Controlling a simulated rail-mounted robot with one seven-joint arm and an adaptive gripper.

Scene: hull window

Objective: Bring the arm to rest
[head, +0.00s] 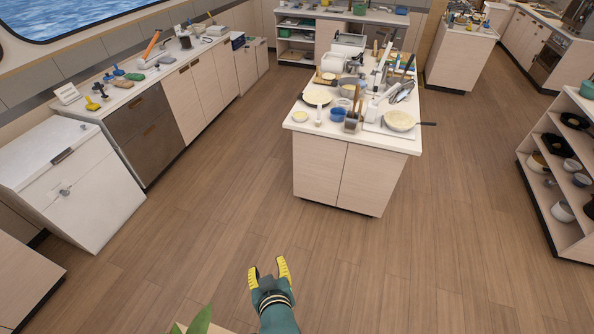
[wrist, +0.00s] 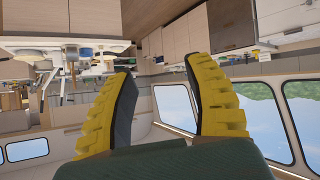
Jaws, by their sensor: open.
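My gripper (head: 268,273) is at the bottom middle of the head view, with its yellow fingers spread apart and nothing between them. It is above bare wooden floor, well short of the island. In the wrist view my gripper (wrist: 160,100) shows two yellow ridged fingers with dark inner pads, apart and empty. The room appears upside down behind them there. The end of my green arm comes up from the bottom edge of the head view.
A cluttered island (head: 335,172) stands ahead. A counter (head: 150,90) with tools runs along the left below a window (head: 60,15), beside a white chest-like unit (head: 70,180). An open shelf (head: 565,170) stands right. A green leaf (head: 199,320) shows near my arm. The floor between is clear.

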